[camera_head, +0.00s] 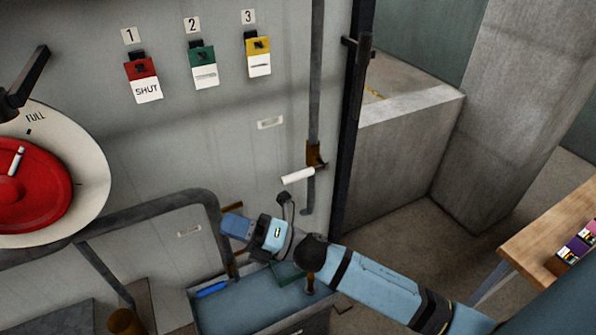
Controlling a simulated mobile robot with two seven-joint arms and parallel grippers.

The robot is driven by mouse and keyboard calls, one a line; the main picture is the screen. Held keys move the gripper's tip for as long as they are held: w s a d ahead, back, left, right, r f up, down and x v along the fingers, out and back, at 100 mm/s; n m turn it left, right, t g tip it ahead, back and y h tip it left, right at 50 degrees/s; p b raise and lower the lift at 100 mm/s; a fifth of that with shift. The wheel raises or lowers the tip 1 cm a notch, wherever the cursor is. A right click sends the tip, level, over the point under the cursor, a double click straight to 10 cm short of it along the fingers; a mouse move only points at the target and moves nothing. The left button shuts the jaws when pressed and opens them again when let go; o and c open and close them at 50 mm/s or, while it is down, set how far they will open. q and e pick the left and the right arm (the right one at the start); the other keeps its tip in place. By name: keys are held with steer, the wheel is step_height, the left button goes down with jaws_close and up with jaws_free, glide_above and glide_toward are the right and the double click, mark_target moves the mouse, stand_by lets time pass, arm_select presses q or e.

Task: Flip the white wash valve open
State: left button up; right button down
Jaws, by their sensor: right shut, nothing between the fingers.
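The white wash valve handle (298,176) sticks out to the left from a brown valve body (315,155) on a thin vertical pipe, tilted slightly. My right gripper (226,222) is below and to the left of the handle, apart from it. It points left, in front of the grey panel, and is shut with nothing in it. My right arm comes in from the lower right. My left gripper is not in view.
A blue-lined basin (240,312) lies below my right gripper. A dark bent pipe (150,210) runs close on its left. A red and white dial (85,175) is at the far left. Numbered tags (205,76) hang above. A wooden table (545,235) stands at the right.

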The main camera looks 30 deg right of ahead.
step_height(320, 180, up, 4)
steer(key=a+n+g+y+b, duration=0.1)
steer(key=a+n+g+y, duration=0.2)
steer(key=n+g, duration=1.15)
steer(key=w+d+r+n+t+h+b, duration=0.1)
steer(key=w+d+r+n+h, duration=0.1)
steer(key=d+n+h, duration=0.5)
steer(key=w+d+r+n+t+h+b, duration=0.1)
steer(key=w+d+r+n+h, duration=0.1)
steer(key=w+d+n+h, duration=0.2)
steer(key=w+d+r+n+t+h+b, duration=0.1)
steer(key=w+d+r+n+h+b, duration=0.1)
steer(key=d+n+h, duration=0.8)
steer(key=w+d+n, duration=0.1)
steer(key=d+n, duration=0.2)
steer(key=n, duration=0.1)
